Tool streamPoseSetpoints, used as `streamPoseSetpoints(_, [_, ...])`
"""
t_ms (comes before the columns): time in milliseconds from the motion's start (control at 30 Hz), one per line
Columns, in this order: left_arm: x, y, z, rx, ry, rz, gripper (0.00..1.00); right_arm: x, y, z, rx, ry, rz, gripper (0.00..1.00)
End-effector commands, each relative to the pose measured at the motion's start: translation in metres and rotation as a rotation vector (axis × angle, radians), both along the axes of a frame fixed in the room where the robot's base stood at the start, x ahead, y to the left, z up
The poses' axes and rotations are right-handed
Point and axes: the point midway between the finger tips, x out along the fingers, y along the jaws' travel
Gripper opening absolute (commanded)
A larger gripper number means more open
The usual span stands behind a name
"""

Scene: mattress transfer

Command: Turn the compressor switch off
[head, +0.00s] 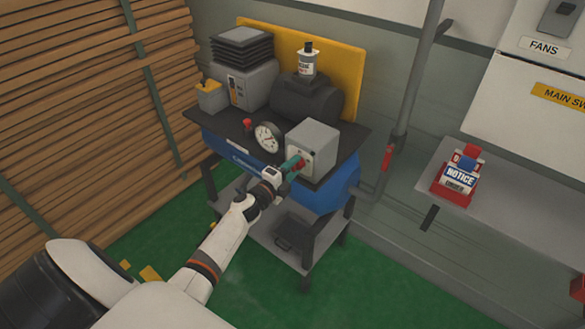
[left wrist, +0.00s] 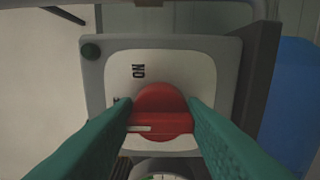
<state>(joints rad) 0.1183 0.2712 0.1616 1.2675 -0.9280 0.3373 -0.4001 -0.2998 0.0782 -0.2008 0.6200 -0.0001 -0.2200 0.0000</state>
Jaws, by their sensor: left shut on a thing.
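The compressor (head: 225,143) has a blue tank under a dark top plate, with a grey switch box (head: 313,138) at its right front. In the left wrist view the box's pale face carries a red rotary switch knob (left wrist: 162,112) and an "ON" mark above it. The knob's grip bar lies crosswise in that view, with a white line at its left end. My left gripper (head: 296,164) has its green fingers shut on the red knob, one finger at each end of the bar. The fingers hide part of the face's lower markings. My right gripper is not in view.
A pressure gauge (head: 268,137) sits just left of the switch box. A grey shelf (head: 500,205) on the right bears a red holder with a "NOTICE" tag (head: 458,178). A pipe (head: 412,85) runs up the wall. Stacked wooden planks (head: 90,100) stand at the left.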

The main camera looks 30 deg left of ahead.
Motion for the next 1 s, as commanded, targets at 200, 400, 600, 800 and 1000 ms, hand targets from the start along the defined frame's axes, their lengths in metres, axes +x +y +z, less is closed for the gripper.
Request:
streamPoseSetpoints(200, [0.000,0.000,-0.001,-0.002,0.002,0.000,0.60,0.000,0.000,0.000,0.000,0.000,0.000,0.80])
streamPoseSetpoints(400, [0.000,0.000,0.000,-0.001,0.001,0.000,0.60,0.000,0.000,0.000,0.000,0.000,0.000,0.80])
streamPoseSetpoints(600, [-0.015,0.001,-0.002,0.002,0.002,0.000,0.60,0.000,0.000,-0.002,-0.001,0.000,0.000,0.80])
streamPoseSetpoints(800, [-0.056,0.004,-0.004,0.002,0.004,-0.002,0.60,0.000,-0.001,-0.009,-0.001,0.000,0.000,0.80])
streamPoseSetpoints(1000, [-0.095,0.007,-0.004,0.000,0.004,0.000,0.60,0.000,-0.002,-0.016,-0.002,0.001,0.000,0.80])
